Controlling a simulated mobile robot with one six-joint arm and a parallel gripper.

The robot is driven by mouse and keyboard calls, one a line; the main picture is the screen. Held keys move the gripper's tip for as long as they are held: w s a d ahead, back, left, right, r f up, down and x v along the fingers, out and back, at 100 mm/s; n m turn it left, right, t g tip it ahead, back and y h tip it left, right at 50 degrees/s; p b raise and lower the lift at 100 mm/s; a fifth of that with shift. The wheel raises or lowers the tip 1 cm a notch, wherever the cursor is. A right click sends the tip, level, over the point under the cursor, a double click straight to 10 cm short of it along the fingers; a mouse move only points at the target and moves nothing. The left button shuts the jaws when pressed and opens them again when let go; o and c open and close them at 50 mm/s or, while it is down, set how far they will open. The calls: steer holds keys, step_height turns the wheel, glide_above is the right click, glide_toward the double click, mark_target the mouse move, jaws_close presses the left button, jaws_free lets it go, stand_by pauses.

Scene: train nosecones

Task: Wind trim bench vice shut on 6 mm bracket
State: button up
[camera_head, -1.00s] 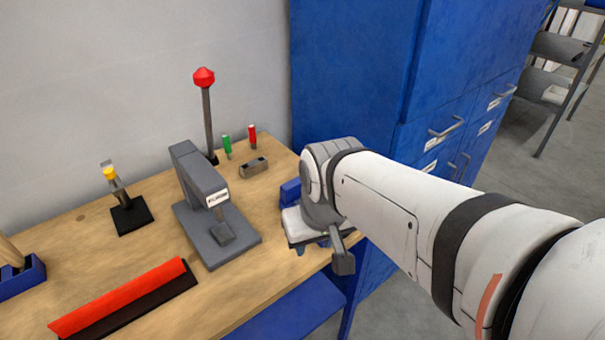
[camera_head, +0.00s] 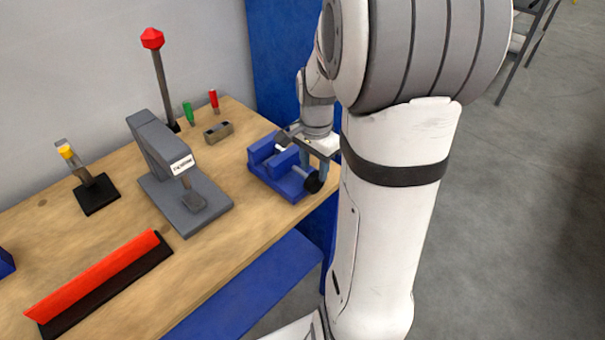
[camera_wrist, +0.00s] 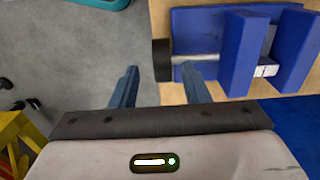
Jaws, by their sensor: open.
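The blue bench vice (camera_head: 262,152) stands at the right front corner of the bench. In the wrist view the vice (camera_wrist: 238,55) shows its upright jaws at right, with a grey screw ending in a dark round knob (camera_wrist: 162,60). A pale piece (camera_wrist: 266,71), perhaps the bracket, shows in the jaw gap; its fit cannot be told. My gripper (camera_head: 314,172) is open and empty at the screw end. In the wrist view its fingertips (camera_wrist: 160,69) lie either side of the knob; contact cannot be told. The knob (camera_head: 313,184) also shows in the head view.
A grey press (camera_head: 165,165) stands left of the vice. A red-topped lever (camera_head: 163,85), green and red tools and a small grey block (camera_head: 218,132) stand behind. A red strip (camera_head: 95,275) lies at the front. Open floor (camera_head: 500,220) is at right.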

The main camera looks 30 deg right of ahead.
mark_target(313, 177)
step_height(313, 177, down, 6)
steer(key=shift+f, duration=0.15)
steer(key=shift+c, duration=0.2)
jaws_close()
steer(key=shift+a, duration=0.4)
steer(key=shift+d, duration=0.25)
